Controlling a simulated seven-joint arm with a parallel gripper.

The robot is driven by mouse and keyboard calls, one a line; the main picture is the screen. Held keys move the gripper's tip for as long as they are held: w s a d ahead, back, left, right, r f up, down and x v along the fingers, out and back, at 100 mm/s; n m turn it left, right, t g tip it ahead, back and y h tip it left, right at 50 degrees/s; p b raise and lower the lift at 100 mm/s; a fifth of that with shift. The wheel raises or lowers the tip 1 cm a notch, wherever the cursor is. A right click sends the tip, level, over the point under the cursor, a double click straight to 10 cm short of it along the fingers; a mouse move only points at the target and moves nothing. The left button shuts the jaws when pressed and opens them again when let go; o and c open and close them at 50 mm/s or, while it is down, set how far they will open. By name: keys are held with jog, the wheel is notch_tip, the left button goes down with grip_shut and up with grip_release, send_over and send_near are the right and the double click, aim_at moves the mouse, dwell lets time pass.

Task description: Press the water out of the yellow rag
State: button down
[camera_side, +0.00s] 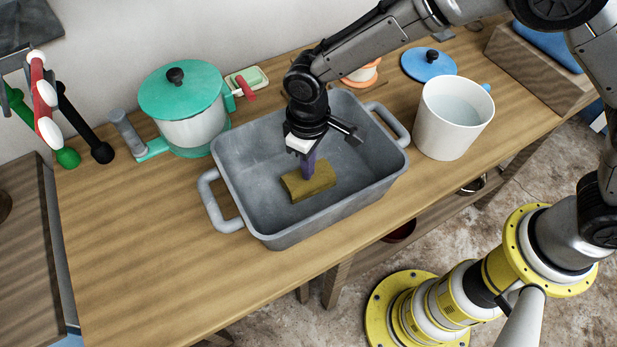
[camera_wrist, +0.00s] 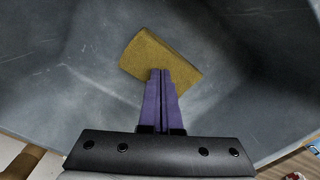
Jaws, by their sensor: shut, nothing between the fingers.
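The yellow rag (camera_side: 308,182) is a folded, dull mustard-coloured block lying on the floor of the grey trough (camera_side: 240,175), which has a handle at each end. My gripper (camera_side: 308,176) reaches down into the trough with its purple fingers shut together, nothing between them. In the side view the fingertips are at the rag's upper side. In the wrist view the rag (camera_wrist: 158,58) lies just beyond the closed fingertips (camera_wrist: 160,72), which overlap its near edge. I cannot tell whether they press on it or only hover. No water shows clearly around the rag.
A white mug (camera_side: 452,125) of water stands close to the trough's right handle. A green-lidded pot (camera_side: 183,100) stands behind left, and a blue lid (camera_side: 428,64) lies behind right. The wooden table (camera_side: 140,240) is clear at the front left.

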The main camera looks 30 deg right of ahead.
jog(key=shift+s+d+f, duration=0.1)
jog(key=shift+s+f, duration=0.05)
jog(key=shift+f, duration=0.4)
dwell(1.8)
notch_tip(320, 180, up, 9)
jog(key=shift+f, duration=0.2)
dwell(0.6)
